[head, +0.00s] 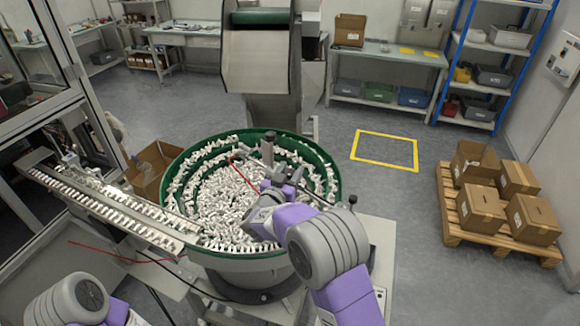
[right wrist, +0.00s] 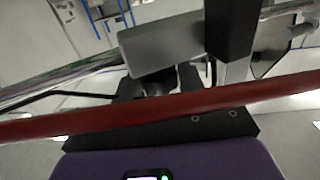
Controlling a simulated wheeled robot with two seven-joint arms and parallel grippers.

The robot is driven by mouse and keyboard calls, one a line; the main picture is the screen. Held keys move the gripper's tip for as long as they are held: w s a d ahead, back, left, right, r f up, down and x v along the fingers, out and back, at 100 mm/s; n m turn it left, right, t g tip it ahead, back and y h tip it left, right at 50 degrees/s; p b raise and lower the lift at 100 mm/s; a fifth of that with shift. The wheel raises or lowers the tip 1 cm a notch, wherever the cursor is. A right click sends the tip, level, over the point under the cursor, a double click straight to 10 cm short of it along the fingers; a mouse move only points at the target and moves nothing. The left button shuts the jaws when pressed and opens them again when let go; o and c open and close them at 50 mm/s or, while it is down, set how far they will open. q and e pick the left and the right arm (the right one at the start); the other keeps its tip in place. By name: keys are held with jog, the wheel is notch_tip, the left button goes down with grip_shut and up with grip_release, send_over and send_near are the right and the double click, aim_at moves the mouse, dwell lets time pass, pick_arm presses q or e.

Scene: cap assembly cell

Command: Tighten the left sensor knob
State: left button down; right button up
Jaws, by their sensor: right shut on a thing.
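My right gripper (head: 277,176) reaches over the bowl feeder (head: 335,165) from the lower right, at the sensor bracket (head: 267,150) above the white parts. It is shut on the left sensor knob, which is mostly hidden by the fingers in the head view. In the right wrist view, a dark knob-like piece (right wrist: 157,83) shows under a grey block (right wrist: 160,45), close in front of the gripper's black body. A second dark knob (head: 352,199) stands at the bowl's right rim, apart from the gripper. My left arm shows at the lower left; its gripper is out of view.
A thin red rod or cable (right wrist: 150,112) crosses close before the right wrist camera. A linear track (head: 110,198) with parts runs left from the bowl. A hopper chute (head: 256,62) stands behind it. Boxes on a pallet (head: 450,215) are at the right, with open floor between.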

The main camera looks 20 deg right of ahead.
jog(key=m+g+h+p, duration=0.2)
jog(key=g+h, duration=0.1)
jog(key=shift+r+m, duration=0.1)
jog(key=shift+m, duration=0.3)
jog(key=shift+m+g+h+p, duration=0.65)
jog(key=shift+m+g+h, duration=0.75)
jog(key=shift+g, duration=0.7)
jog(key=shift+m+g, duration=0.3)
jog(key=o, duration=0.9)
jog(key=shift+o, duration=0.2)
jog(key=v, duration=0.7)
jog(key=shift+s+a+b, duration=0.15)
jog(key=shift+a+b, duration=0.15)
jog(key=shift+b, duration=0.15)
